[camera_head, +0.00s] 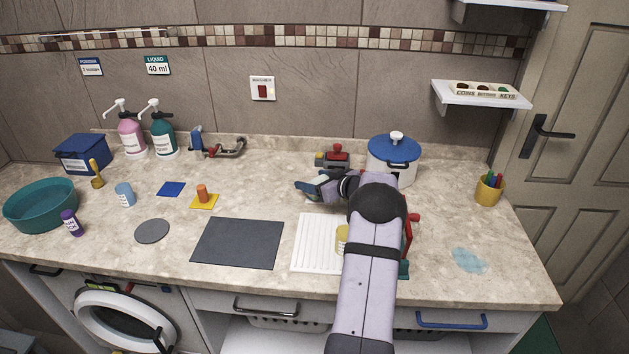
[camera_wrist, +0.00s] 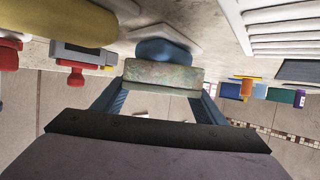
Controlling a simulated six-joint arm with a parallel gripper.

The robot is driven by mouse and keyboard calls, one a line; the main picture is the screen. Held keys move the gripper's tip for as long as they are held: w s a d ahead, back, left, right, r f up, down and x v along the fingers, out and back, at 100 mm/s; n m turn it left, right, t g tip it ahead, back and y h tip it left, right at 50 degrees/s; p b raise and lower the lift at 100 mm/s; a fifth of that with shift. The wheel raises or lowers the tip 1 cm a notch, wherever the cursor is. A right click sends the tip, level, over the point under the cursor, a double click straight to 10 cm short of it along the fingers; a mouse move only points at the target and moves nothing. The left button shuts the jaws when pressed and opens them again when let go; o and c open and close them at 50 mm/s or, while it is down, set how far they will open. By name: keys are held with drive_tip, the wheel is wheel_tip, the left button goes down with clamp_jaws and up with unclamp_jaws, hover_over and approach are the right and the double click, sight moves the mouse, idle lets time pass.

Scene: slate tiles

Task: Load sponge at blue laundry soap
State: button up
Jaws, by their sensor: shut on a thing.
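My gripper (camera_wrist: 163,82) is shut on a mottled grey-green block, the sponge (camera_wrist: 163,75), held across its two blue fingers in the wrist view. Just beyond it a rounded blue soap (camera_wrist: 163,50) sits on a white dish (camera_wrist: 185,36). The sponge overlaps the soap's edge in this view; I cannot tell whether they touch. In the head view my gripper (camera_head: 312,187) is low over the counter, left of my arm and in front of the red-knobbed device. The sponge, soap and dish are not clearly made out there.
A white ribbed drainboard (camera_head: 312,250) and dark mat (camera_head: 238,242) lie nearer the front edge. A yellow cup (camera_head: 341,240) is partly hidden by my arm. The red-knobbed device (camera_head: 335,160) and white pot (camera_head: 393,165) stand behind. An orange-and-yellow item (camera_head: 204,198) is left.

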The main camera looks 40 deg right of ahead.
sight(315, 179)
idle(0.4)
wheel_tip(315, 179, up, 7)
drive_tip(key=p, duration=0.7)
drive_tip(key=shift+p, duration=0.4)
idle(0.5)
